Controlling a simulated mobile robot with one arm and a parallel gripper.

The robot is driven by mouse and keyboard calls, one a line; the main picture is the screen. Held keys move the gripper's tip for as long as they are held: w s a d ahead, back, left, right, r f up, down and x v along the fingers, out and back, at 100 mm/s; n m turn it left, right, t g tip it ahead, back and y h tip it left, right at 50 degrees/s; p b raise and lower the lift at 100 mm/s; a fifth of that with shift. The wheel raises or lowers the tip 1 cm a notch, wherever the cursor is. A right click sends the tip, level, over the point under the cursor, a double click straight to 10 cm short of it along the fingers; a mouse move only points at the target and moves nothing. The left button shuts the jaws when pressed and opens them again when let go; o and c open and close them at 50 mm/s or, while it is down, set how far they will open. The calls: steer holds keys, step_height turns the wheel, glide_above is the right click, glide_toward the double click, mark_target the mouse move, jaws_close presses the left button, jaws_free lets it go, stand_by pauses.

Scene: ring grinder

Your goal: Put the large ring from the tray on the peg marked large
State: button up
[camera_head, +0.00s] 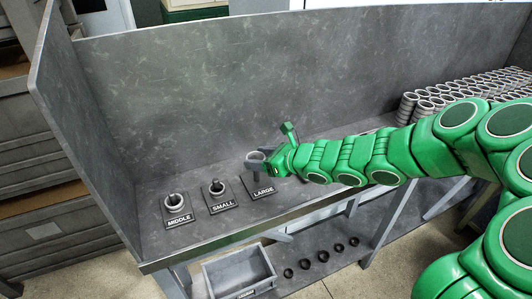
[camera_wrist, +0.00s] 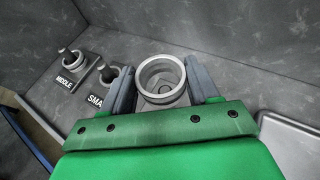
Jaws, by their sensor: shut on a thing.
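A large grey metal ring (camera_head: 253,158) is held by my gripper (camera_head: 262,160) at the end of my green arm. It also shows in the wrist view (camera_wrist: 160,70), between the two grey fingers (camera_wrist: 163,88). My gripper is shut on it. The ring is over or just behind the plate marked LARGE (camera_head: 263,192). That plate's peg is mostly hidden in the head view, and I cannot tell whether the ring is around it. A dark shape shows through the ring's opening in the wrist view.
The MIDDLE peg (camera_head: 173,195) and the SMALL peg (camera_head: 216,184) stand to the left, each with a ring around it. Many stacked rings (camera_head: 440,95) stand at the bench's right. High grey walls close the back and left. A grey bin (camera_head: 212,279) sits below.

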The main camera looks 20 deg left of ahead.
mark_target(260, 181)
steer(key=shift+f, duration=2.5)
steer(key=shift+f, duration=0.6)
steer(key=o, duration=0.9)
steer(key=shift+v, duration=5.5)
steer(key=shift+r, duration=0.1)
